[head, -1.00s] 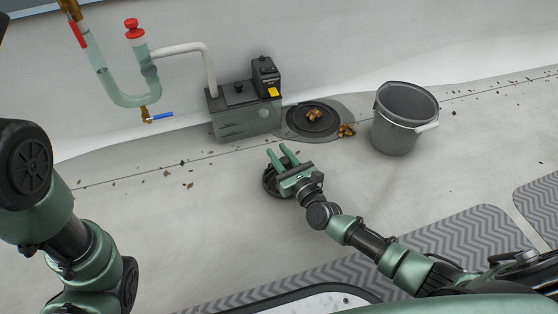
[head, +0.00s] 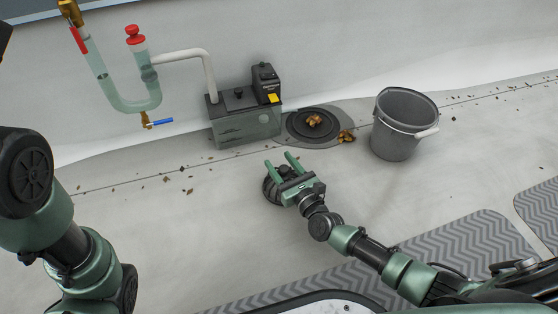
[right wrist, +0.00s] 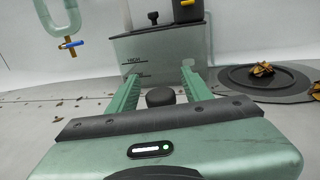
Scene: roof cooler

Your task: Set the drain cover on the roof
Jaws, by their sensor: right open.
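A dark round piece, which looks like the drain cover (head: 270,190), sits on the pale roof partly hidden by my right gripper (head: 280,165). In the right wrist view, its dark knob (right wrist: 160,97) shows between the two green fingers of that gripper (right wrist: 158,88). The fingers are open, one on each side of the knob, and I cannot tell whether they touch it. The round dark drain (head: 309,127) lies behind and to the right, with brown leaves (head: 314,121) on it. My left arm shows at the left; its gripper is out of view.
A grey pump box (head: 243,122) with a white hose stands just left of the drain. A grey bucket (head: 403,128) stands to its right. More leaves (head: 346,136) lie at the drain's rim. Grey patterned mats (head: 470,240) lie at front right. The roof left of the gripper is mostly clear.

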